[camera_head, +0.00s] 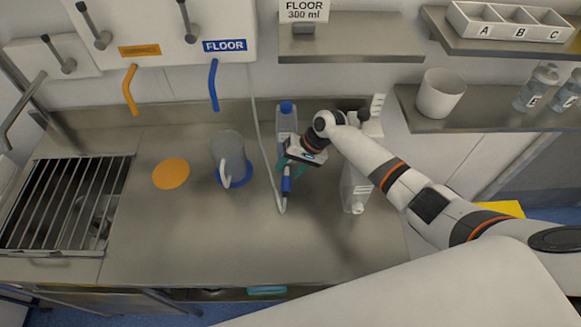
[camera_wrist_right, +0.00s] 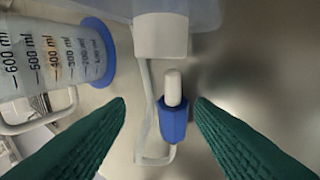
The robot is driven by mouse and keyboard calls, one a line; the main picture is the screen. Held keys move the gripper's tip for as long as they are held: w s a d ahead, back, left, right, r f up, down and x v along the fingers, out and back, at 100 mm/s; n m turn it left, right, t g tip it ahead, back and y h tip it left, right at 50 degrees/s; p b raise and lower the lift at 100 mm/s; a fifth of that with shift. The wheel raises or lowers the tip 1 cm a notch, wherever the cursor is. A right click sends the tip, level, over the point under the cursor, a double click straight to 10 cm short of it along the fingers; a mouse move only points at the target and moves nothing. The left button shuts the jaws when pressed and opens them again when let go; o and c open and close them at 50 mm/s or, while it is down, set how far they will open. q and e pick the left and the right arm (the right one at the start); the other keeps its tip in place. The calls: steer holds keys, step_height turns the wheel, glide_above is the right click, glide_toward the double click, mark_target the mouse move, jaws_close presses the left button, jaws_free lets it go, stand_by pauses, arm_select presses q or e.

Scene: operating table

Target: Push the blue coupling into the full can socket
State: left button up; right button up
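The blue coupling (camera_head: 286,184) sits low over the counter at the end of a pale hose. In the right wrist view the blue coupling (camera_wrist_right: 173,124) has its white tip pointing at a white square socket (camera_wrist_right: 160,36) on a translucent can (camera_wrist_right: 100,8). A gap shows between tip and socket. My right gripper (camera_wrist_right: 160,101) is open, its green fingers on either side of the coupling with gaps to both. In the head view, a bluish can (camera_head: 286,119) with a blue cap stands just behind my right gripper (camera_head: 289,171). My left gripper is not in view.
A measuring jug (camera_head: 230,153) with a blue base stands to the left, near an orange disc (camera_head: 171,173). A clear container (camera_head: 356,187) is right of the gripper, partly behind my arm. A pale hose (camera_head: 257,118) hangs from the wall. The front counter is clear.

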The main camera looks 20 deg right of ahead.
steer(key=b+v, duration=0.3)
steer(key=v, duration=0.9)
steer(key=shift+s+f, duration=0.1)
stand_by(0.4)
